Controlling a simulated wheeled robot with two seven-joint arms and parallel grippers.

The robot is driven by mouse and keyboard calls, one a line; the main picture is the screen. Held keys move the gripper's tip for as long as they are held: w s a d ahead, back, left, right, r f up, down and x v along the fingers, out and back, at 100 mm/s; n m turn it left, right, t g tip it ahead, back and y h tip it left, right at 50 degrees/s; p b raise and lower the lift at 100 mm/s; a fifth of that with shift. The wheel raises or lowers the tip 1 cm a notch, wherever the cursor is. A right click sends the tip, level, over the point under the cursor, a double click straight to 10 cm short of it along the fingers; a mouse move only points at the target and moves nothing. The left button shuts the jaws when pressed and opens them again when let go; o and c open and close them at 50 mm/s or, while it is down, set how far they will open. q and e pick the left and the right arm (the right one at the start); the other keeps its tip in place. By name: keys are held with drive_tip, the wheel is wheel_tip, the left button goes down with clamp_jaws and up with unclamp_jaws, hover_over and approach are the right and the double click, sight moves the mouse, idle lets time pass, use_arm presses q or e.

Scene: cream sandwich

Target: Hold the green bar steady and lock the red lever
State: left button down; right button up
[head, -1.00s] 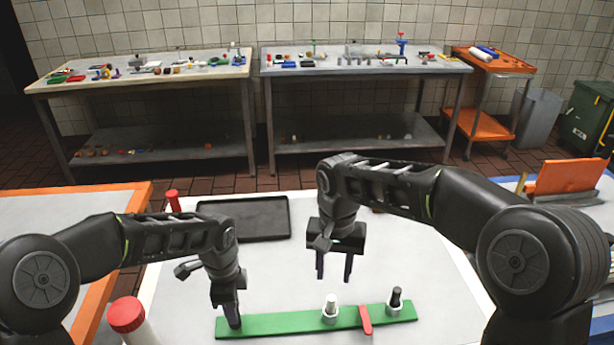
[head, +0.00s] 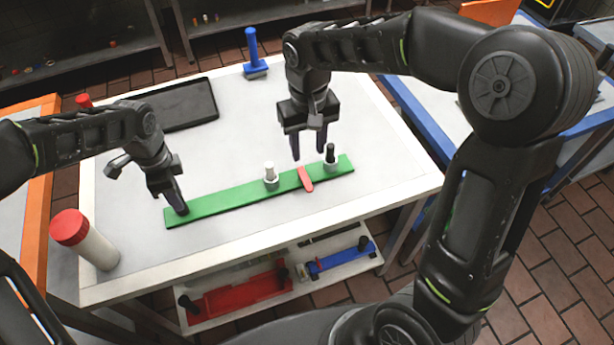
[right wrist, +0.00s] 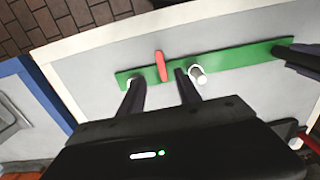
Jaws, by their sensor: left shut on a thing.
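The green bar (head: 225,202) lies on the white table. My left gripper (head: 178,207) is shut on its left end; it also shows at the right edge of the right wrist view (right wrist: 295,55). My right gripper (head: 309,153) is open and empty, above and just behind the lever. In the right wrist view the lever (right wrist: 161,66) shows between and beyond the fingers (right wrist: 158,95).
A black tray (head: 180,107) lies at the back left of the table. A white cylinder with a red cap (head: 85,240) stands at the front left corner. A blue-handled tool (head: 253,55) is at the back edge. A shelf below holds red and blue parts (head: 245,292).

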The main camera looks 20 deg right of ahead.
sight(308, 184)
wheel_tip(308, 184, down, 12)
drive_tip(key=shift+f, duration=0.1)
idle(0.6)
clamp_jaws()
idle(0.4)
idle(1.0)
